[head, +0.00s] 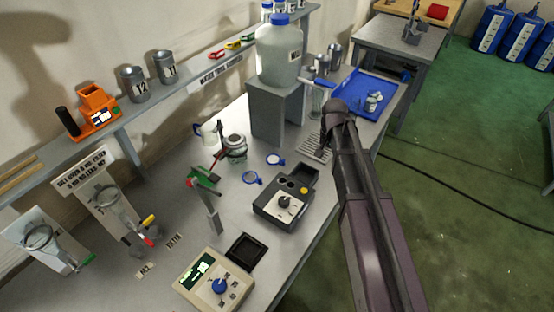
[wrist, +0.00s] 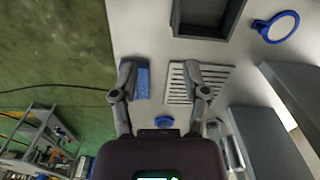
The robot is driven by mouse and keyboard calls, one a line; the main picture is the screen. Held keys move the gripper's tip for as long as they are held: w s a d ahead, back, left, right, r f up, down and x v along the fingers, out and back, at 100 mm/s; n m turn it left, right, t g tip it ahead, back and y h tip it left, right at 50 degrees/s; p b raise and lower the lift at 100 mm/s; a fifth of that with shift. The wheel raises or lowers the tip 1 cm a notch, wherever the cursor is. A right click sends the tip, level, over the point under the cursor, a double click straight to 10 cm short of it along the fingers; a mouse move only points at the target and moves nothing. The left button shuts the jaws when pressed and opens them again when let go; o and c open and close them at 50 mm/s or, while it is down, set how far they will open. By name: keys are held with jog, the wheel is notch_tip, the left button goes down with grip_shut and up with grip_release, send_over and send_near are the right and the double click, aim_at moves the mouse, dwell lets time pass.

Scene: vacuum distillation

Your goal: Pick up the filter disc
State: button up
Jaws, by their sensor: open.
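Two blue-rimmed round discs with small tabs lie on the grey bench in the head view, a farther one (head: 275,159) and a nearer one (head: 252,178). I cannot tell for sure which is the filter disc. One blue-rimmed disc with a white face (wrist: 281,27) shows at the top right of the wrist view. My gripper (wrist: 160,75) is open and empty, its fingers apart over the bench edge, beside a slotted grey rack (wrist: 182,90). In the head view my gripper (head: 335,110) is right of both discs, apart from them; its fingers are hard to make out.
A black device with a knob (head: 285,203) stands between the discs and the bench's front edge. A grey pedestal (head: 278,115) with a large bottle (head: 279,55) stands behind. A blue tray (head: 385,88) is at the far right. A red-green clamp stand (head: 205,178) stands left of the discs.

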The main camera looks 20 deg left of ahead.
jog(key=w+a, duration=0.2)
jog(key=a, duration=0.6)
jog(key=w+a+r+m+p, duration=0.1)
jog(key=w+a, duration=0.2)
jog(key=a, duration=0.6)
jog(key=shift+r+m, duration=0.15)
jog(key=shift+m, duration=0.15)
jog(key=b, duration=0.9)
send_over(283, 160)
jog(key=f, duration=0.8)
jog(key=shift+a+f, duration=0.3)
jog(key=shift+a, duration=0.05)
jog(key=shift+f, duration=0.1)
jog(key=f+b, duration=0.3)
jog(key=shift+d+f, duration=0.25)
jog(key=shift+d, duration=0.15)
jog(key=shift+f+b, duration=0.75)
jog(key=shift+b, duration=0.15)
